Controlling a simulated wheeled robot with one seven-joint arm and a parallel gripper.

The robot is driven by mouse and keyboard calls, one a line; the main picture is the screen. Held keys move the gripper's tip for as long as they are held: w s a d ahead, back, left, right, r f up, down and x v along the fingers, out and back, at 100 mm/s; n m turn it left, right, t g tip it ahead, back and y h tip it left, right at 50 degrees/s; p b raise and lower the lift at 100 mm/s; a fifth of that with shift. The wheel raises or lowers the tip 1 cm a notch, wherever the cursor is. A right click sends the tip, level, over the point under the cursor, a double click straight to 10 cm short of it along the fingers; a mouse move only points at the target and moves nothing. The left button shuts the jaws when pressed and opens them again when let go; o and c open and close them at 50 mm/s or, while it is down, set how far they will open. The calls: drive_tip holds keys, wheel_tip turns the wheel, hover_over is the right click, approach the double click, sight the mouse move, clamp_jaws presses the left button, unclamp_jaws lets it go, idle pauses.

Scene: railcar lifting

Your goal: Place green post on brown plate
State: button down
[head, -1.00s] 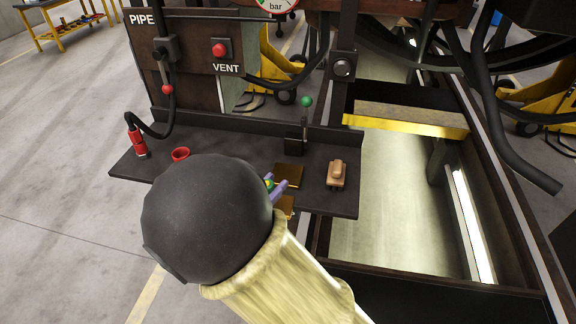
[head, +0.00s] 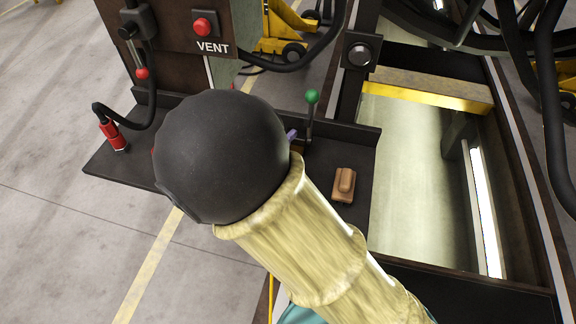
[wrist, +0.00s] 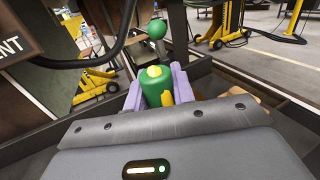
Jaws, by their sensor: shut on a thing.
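The green post (wrist: 154,90), a short green cylinder with a yellow top, is between the purple fingers of my gripper (wrist: 158,88) in the wrist view. My gripper is shut on it. In the head view my arm's dark round joint hides the post and most of my gripper. Only a purple fingertip (head: 292,135) shows, just left of the green-knobbed lever. I cannot clearly make out the brown plate in either current view; the dark joint covers much of the bench there.
The lever's green knob (head: 312,96) stands close by and also shows in the wrist view (wrist: 156,29). A brown block (head: 344,184) lies on the dark bench (head: 358,215) to the right. A red-capped hose end (head: 113,135) is at the left, and an open pit lies beyond the right edge.

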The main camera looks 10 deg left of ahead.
drive_tip(key=shift+w, duration=0.45)
drive_tip(key=shift+s, duration=0.2)
drive_tip(key=shift+f+p, duration=0.4)
drive_tip(key=shift+f, duration=2.45)
